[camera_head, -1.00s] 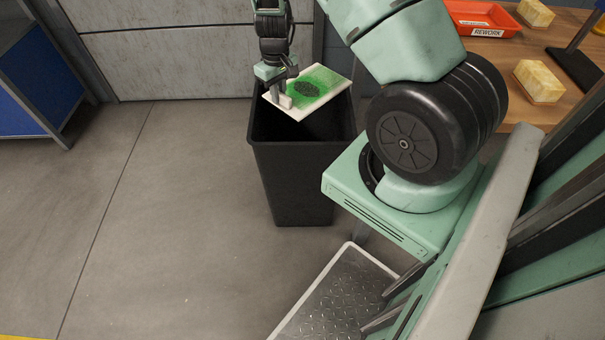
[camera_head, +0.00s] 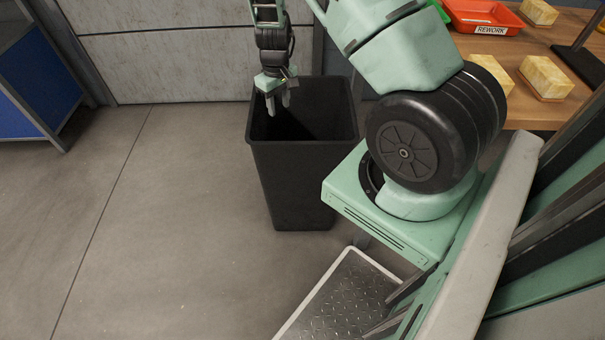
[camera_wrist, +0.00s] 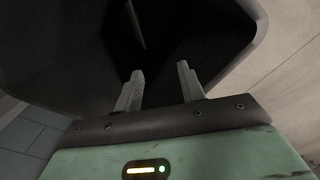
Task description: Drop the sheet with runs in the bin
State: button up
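The black bin (camera_head: 290,185) stands upright on the floor, its mouth open at the top. My gripper (camera_head: 278,104) points down over the left part of the bin's mouth. In the wrist view its two fingers (camera_wrist: 160,70) are apart with nothing between them, so it is open and empty. The bin's rim (camera_wrist: 262,22) and dark inside fill the top of the wrist view. A thin pale sliver (camera_wrist: 135,22) shows in that dark inside, perhaps the sheet seen edge-on; I cannot tell for sure. The sheet is not in view in the head view.
A wooden table (camera_head: 535,112) at the right holds a red tray marked REWORK (camera_head: 483,14), several yellow foam blocks (camera_head: 546,76) and a dark stand. A blue cabinet (camera_head: 40,85) stands at the far left. The floor left of the bin is clear.

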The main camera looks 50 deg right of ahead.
jog(key=shift+r, duration=0.1)
notch_tip(320, 180, up, 17)
jog(key=p, duration=0.2)
jog(key=shift+r, duration=0.1)
dwell(0.5)
